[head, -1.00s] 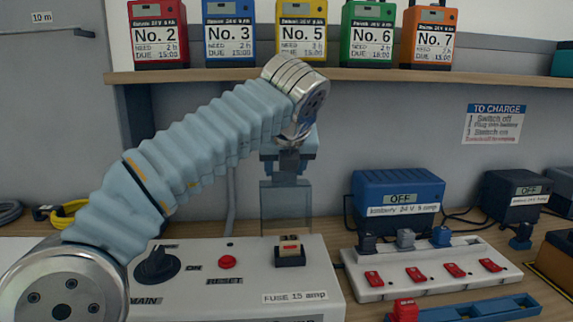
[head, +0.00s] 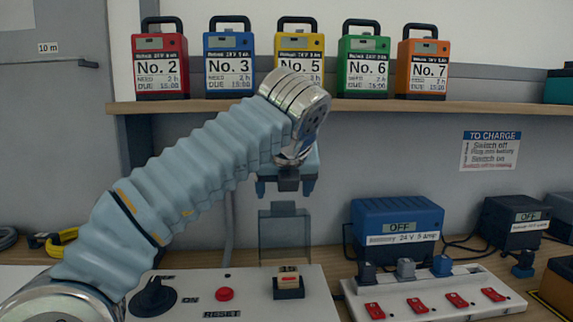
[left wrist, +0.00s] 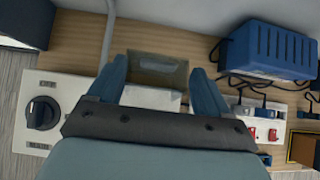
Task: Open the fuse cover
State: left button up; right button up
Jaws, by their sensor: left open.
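The fuse cover (head: 285,235) is a clear, smoky panel. It stands upright behind the fuse (head: 289,282) on the pale switch box, so the fuse is uncovered. My left gripper (head: 287,187) is just above the cover's top edge, with its blue fingers apart and a small gap below them in the head view. In the left wrist view my open left gripper (left wrist: 158,72) has one finger on each side of the cover (left wrist: 157,70), which seems to lie beyond the fingertips. Nothing shows held. My right gripper is not in view.
The box carries a black main switch (head: 153,297) and a red reset button (head: 224,294). At right are a blue charger (head: 397,220) and a white strip of red switches (head: 440,290). A shelf (head: 350,105) with several coloured batteries runs above my gripper.

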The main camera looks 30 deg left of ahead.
pick_arm(q)
jog(key=v, duration=1.1)
jog(key=shift+f, duration=0.1)
